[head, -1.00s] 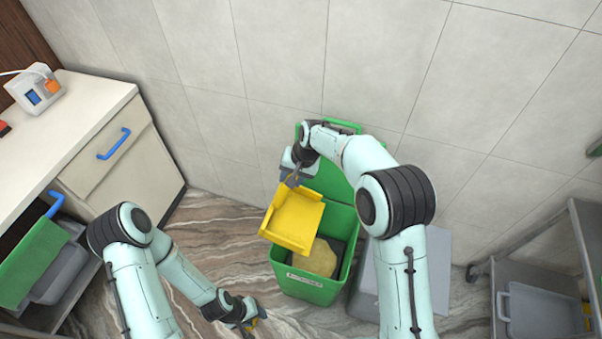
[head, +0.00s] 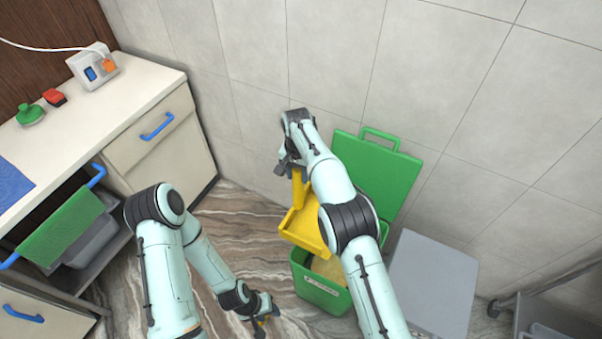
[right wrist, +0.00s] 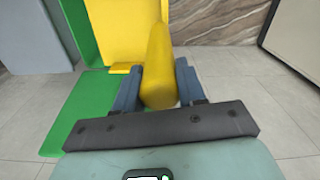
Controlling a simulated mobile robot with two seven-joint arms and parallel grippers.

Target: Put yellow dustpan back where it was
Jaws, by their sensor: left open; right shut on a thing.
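The yellow dustpan (head: 305,228) hangs above the front left part of the green bin, its handle upward. My right gripper (head: 294,170) is shut on the dustpan's handle. In the right wrist view the yellow handle (right wrist: 159,70) sits between the two fingers (right wrist: 158,90), with the pan beyond it. My right forearm hides part of the dustpan and bin in the head view. My left gripper (head: 264,322) is open and low over the floor, left of the bin, near the bottom of the head view.
The green bin (head: 322,294) stands open with yellowish stuff inside, its green lid (head: 378,178) leaning back against the wall. A grey lidded bin (head: 430,280) stands to its right. A white counter (head: 150,85) with drawers is at left. Marbled floor (head: 240,232) lies clear between.

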